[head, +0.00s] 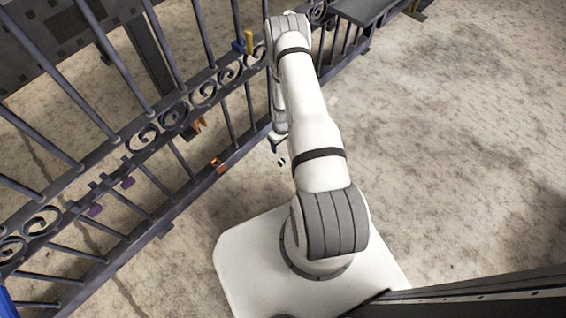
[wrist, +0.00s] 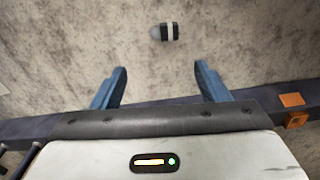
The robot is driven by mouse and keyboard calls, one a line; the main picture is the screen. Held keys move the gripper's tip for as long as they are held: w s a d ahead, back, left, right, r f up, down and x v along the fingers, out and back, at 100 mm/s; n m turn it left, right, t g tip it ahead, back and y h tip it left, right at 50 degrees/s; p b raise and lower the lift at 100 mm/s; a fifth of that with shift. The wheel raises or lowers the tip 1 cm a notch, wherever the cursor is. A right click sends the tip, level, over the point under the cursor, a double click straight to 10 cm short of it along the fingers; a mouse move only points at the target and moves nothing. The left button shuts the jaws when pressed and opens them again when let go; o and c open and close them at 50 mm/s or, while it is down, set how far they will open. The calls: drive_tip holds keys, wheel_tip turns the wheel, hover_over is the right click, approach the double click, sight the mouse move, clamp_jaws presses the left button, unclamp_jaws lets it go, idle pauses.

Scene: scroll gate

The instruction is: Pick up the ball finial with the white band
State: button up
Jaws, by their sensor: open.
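The ball finial with the white band (wrist: 168,32) lies on the concrete floor in the wrist view, with a grey rounded end at left and a dark body crossed by a white band. It also shows as a small black and white piece (head: 282,161) on the floor in the head view, just beside my arm. My gripper (wrist: 161,67) is open and empty, its two blue fingers apart. In the wrist view the finial lies beyond the fingertips, between their lines and apart from them. In the head view my gripper is mostly hidden by the arm.
A dark iron scroll gate (head: 170,112) runs diagonally along the left. Its dark rail (wrist: 268,105) passes behind the fingers in the wrist view, with an orange block (wrist: 291,100) at right. Purple pieces (head: 95,210) sit on the gate. Floor at right (head: 450,130) is clear.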

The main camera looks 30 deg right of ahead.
drive_tip(key=b, duration=0.2)
hover_over(282, 160)
drive_tip(key=f, duration=0.6)
drive_tip(key=shift+w+d+f, duration=0.1)
drive_tip(key=shift+w+d, duration=0.1)
drive_tip(key=shift+d, duration=0.15)
drive_tip(key=f+b, duration=0.1)
drive_tip(key=f, duration=0.1)
drive_tip(key=f+b, duration=0.1)
drive_tip(key=f, duration=0.1)
drive_tip(key=shift+s+a+f, duration=0.2)
drive_tip(key=shift+f, duration=0.2)
drive_tip(key=shift+r, duration=0.1)
drive_tip(key=shift+c, duration=0.5)
drive_tip(key=c, duration=1.1)
